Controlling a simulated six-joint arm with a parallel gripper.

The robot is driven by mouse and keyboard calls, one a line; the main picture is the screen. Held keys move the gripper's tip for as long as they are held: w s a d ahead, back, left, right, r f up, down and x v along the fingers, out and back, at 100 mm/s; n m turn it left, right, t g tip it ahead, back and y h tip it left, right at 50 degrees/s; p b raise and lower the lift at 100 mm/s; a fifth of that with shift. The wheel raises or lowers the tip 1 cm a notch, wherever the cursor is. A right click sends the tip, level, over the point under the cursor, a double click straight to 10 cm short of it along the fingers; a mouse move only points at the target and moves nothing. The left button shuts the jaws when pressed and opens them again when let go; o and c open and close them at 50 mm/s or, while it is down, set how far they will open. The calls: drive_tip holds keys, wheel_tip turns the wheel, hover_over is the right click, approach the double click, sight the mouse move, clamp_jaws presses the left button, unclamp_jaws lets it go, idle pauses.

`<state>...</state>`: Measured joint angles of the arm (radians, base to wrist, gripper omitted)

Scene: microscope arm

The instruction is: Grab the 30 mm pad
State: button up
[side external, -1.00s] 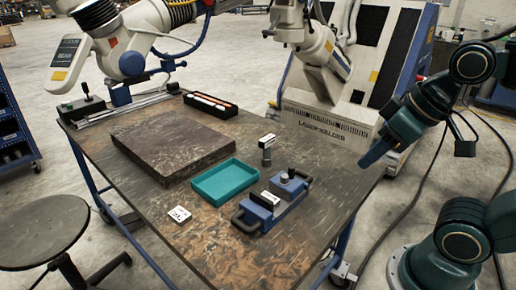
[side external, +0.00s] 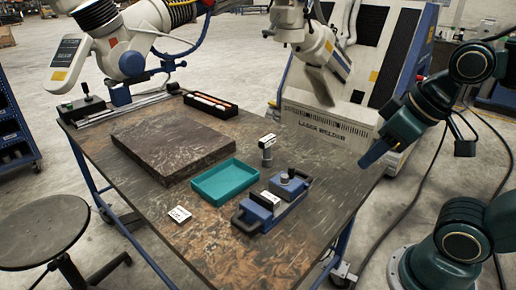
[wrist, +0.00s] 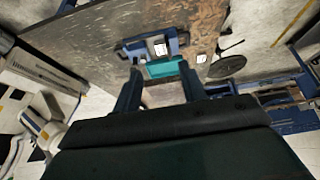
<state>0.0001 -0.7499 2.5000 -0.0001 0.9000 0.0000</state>
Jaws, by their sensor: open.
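My gripper (side external: 374,154) is the dark green arm's end with blue fingers, off the right edge of the table in the side view. It is open and empty, above table height and apart from everything. In the wrist view, its two fingers (wrist: 160,72) stand apart with the teal tray between and beyond them. Small white-labelled pieces lie on the table: a flat white one (side external: 179,214) near the front left edge, and a labelled block (side external: 266,199) on the blue handled fixture (side external: 249,217). The labels are too small to read, so I cannot tell which is the 30 mm pad.
The teal tray (side external: 225,161) looks empty. A dark post with a white top (side external: 267,147) stands behind the fixture. The table's front corner is clear.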

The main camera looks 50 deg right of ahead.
drive_tip(key=o, duration=0.8)
drive_tip(key=shift+c, duration=0.2)
drive_tip(key=shift+w, duration=0.15)
drive_tip(key=w+d+f+n+g+y, duration=0.1)
drive_tip(key=w+f+n+g, duration=0.15)
drive_tip(key=w+n, duration=1)
drive_tip(key=w+d+f+n+g+y, duration=0.1)
drive_tip(key=w+d+f+n, duration=0.1)
drive_tip(key=w+f, duration=0.3)
drive_tip(key=w+d+f+n+g+y, duration=0.1)
drive_tip(key=w+d+f+n+g, duration=0.1)
drive_tip(key=w+f, duration=0.4)
drive_tip(key=shift+w+d+f+n, duration=0.25)
drive_tip(key=shift+w+d+n, duration=0.4)
drive_tip(key=shift+w, duration=0.5)
drive_tip(key=shift+a+f, duration=0.1)
drive_tip(key=shift+a, duration=0.05)
hover_over(276, 201)
drive_tip(key=w+d, duration=0.1)
drive_tip(key=w, duration=0.1)
drive_tip(key=shift+w+d+f, duration=0.1)
drive_tip(key=shift+f, duration=1.95)
drive_tip(key=shift+w+d+f, duration=0.1)
drive_tip(key=shift+f, duration=1.9)
drive_tip(key=shift+a+f, duration=0.1)
drive_tip(key=shift+f, duration=0.05)
